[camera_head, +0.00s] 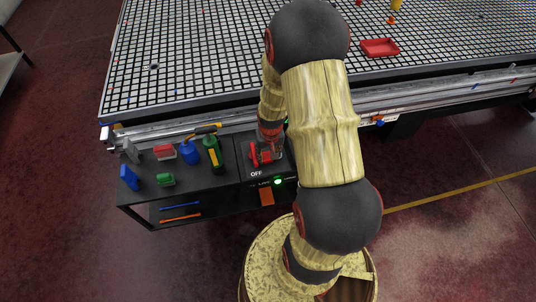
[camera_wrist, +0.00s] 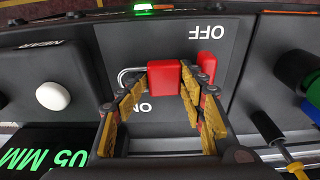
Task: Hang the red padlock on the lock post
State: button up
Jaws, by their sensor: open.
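The red padlock (camera_wrist: 163,78) shows in the wrist view with its silver shackle pointing left, in front of the dark panel marked OFF and ON. My gripper (camera_wrist: 166,84) is open, with one yellow-padded finger on each side of the red body. Whether the fingers touch it is unclear. A second red part (camera_wrist: 206,64) shows just right of the padlock, partly behind a finger. In the head view my gripper (camera_head: 266,142) is over the panel, among red parts too small to separate. I cannot make out the lock post, or whether the shackle is around it.
Left of the panel, a dark shelf (camera_head: 196,183) holds a red block-like item (camera_head: 164,152), a blue bottle-like item (camera_head: 189,152), green items (camera_head: 165,179) and a blue one (camera_head: 129,177). The grid table (camera_head: 190,60) stands behind, with a red tray (camera_head: 380,47). A green light (camera_head: 278,182) glows on the panel front.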

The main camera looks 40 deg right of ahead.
jog(key=shift+s+a+f, duration=0.25)
jog(key=shift+s+f, duration=0.05)
jog(key=shift+s, duration=0.3)
jog(key=shift+w+r, duration=0.1)
jog(key=shift+r, duration=0.2)
notch_tip(320, 180, up, 12)
jog(key=shift+a, duration=0.15)
jog(key=shift+s+a+f, duration=0.1)
jog(key=shift+s, duration=0.15)
jog(key=s+a+r+n+t, duration=0.2)
jog(key=s+a+r+n, duration=0.1)
jog(key=a+r, duration=0.7)
jog(key=s+a+r+n+t, duration=0.2)
jog(key=s+a+r, duration=0.3)
jog(key=a+r, duration=0.6)
notch_tip(320, 180, up, 4)
jog(key=shift+s+a+r+n+y, duration=0.15)
jog(key=shift+a+n+y, duration=0.2)
jog(key=shift+n, duration=0.35)
